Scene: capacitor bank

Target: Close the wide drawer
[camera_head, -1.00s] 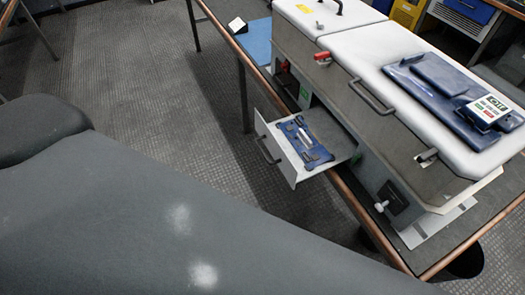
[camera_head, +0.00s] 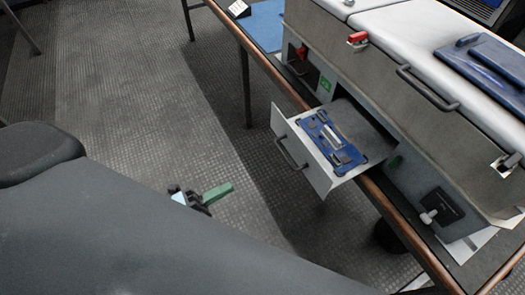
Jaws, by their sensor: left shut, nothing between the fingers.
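The wide drawer (camera_head: 316,172) is pulled out from the front of the grey and white cabinet on the table. Its pale front panel has a dark bar handle (camera_head: 286,153). A blue tray with several small tools (camera_head: 330,142) lies inside it. My left gripper (camera_head: 228,190) shows at the lower middle, with green finger parts pointing right. It is shut and empty, to the lower left of the drawer front and apart from it. My right gripper is not in view.
The cabinet (camera_head: 420,125) has another bar handle and red latches above the drawer. The table edge (camera_head: 392,212) runs diagonally below it. Open carpeted floor (camera_head: 130,100) lies left of the drawer. A blue mat (camera_head: 264,30) lies at the far end of the table.

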